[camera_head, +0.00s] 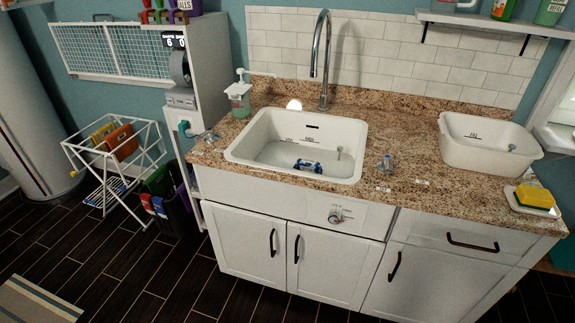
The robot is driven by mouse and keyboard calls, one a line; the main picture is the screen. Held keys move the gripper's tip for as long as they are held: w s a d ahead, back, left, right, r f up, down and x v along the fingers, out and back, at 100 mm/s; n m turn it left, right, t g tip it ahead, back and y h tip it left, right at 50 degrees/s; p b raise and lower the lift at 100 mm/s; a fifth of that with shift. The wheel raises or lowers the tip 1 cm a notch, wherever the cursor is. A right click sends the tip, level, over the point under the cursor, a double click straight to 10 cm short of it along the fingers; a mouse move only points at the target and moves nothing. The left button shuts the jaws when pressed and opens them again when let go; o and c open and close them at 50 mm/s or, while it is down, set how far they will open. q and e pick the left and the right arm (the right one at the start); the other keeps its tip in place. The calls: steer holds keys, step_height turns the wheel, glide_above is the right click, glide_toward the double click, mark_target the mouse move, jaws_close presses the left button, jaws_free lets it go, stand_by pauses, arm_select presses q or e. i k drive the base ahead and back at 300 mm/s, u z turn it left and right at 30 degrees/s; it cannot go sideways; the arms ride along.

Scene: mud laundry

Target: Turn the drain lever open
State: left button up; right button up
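No part is clearly readable as the drain lever. A round knob (335,215) with small printed marks around it sits on the white front panel below the sink. A small blue-and-clear upright piece (387,162) stands on the counter just right of the sink. The white sink (240,156) is set into the counter; a blue-and-white item (308,166) lies on its floor, and a thin pale upright piece (339,153) shows near its right wall. Neither of my grippers is in view.
A tall chrome faucet (324,60) rises behind the sink. A soap dispenser (239,96) stands at the back left of the speckled counter (410,158). A white tub (488,158) and a yellow sponge (535,196) are on the right. The dark floor in front is mostly clear.

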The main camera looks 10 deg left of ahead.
mark_target(210, 131)
steer(key=u, duration=1.65)
steer(key=i, duration=0.95)
steer(key=z, duration=1.8)
